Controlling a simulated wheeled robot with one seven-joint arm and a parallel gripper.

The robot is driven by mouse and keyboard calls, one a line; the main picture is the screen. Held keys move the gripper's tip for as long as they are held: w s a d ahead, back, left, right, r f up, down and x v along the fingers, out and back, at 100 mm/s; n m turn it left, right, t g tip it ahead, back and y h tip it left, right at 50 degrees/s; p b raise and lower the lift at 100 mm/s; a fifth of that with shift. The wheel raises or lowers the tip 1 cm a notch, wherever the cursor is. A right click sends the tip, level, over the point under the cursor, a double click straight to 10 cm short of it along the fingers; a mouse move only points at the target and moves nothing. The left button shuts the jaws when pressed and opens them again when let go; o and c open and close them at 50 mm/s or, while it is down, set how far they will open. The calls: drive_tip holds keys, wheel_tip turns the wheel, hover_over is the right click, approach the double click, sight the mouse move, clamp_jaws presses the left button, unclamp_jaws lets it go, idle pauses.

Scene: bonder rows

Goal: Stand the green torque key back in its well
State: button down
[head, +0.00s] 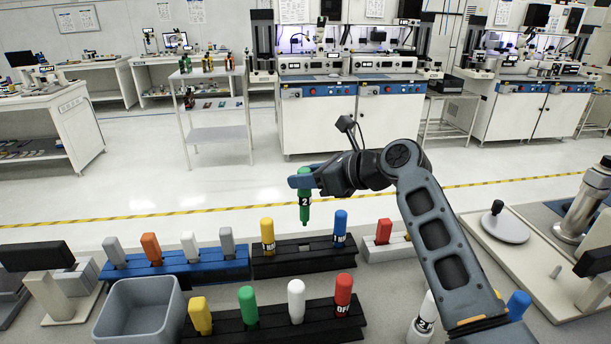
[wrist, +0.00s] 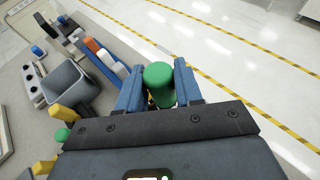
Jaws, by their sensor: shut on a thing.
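The green torque key (head: 305,208), with a "2" on a dark band, hangs upright from my gripper (head: 303,181). The blue fingers are shut on its upper part. In the wrist view its round green top (wrist: 158,78) shows between the two fingers (wrist: 159,88). The key is in the air above the rear black rack (head: 262,268), its lower end apart from the rack. That rack holds a yellow key (head: 267,236) at left and a blue key (head: 340,228) at right. Between them is a bare spot with a small light patch; the well opening is hard to make out.
A blue rack (head: 205,275) with several handles is at left, and a white block with a red key (head: 383,232) is at right. In front, another black rack holds yellow, green (head: 248,306), white and red keys. A grey bin (head: 133,310) stands front left.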

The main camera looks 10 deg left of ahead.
sight(306, 221)
drive_tip(key=shift+f+b, duration=0.55)
drive_tip(key=shift+f, duration=2.65)
drive_tip(key=shift+p, duration=0.5)
drive_tip(key=shift+f+b, duration=0.35)
drive_tip(key=shift+f, duration=0.7)
drive_tip(key=shift+f+b, duration=0.55)
drive_tip(key=shift+f, duration=0.35)
drive_tip(key=c, duration=0.7)
unclamp_jaws()
drive_tip(key=shift+o, duration=0.2)
